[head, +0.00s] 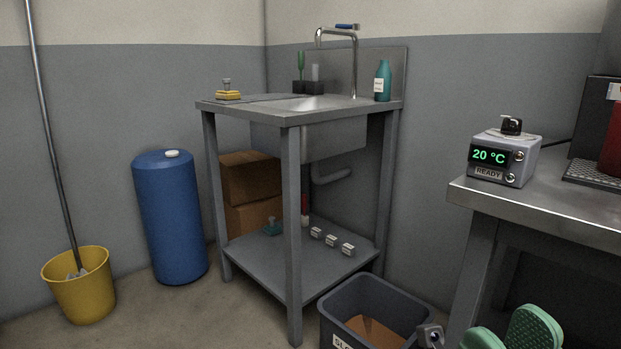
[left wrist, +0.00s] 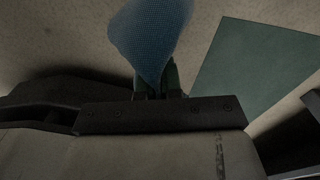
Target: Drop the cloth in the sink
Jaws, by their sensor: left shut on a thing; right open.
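The blue cloth (left wrist: 152,35) is pinched in my left gripper (left wrist: 158,78) in the left wrist view. It hangs out from the fingertips over a pale speckled floor. The metal sink (head: 310,138) stands in the corner in the head view, with a tap (head: 354,65) at its back. The inside of its basin is mostly hidden by the rim. My left gripper and the cloth do not show in the head view. My right gripper (head: 511,333) has green pads held apart at the lower right, empty and away from the sink.
A yellow sponge or brush (head: 228,94) and a teal bottle (head: 383,82) stand on the sink top. A grey bin (head: 365,290) is on the floor in front. A steel bench (head: 560,200) with a small display unit (head: 503,157) is at right. A blue drum (head: 170,220) and yellow bucket (head: 80,292) stand left.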

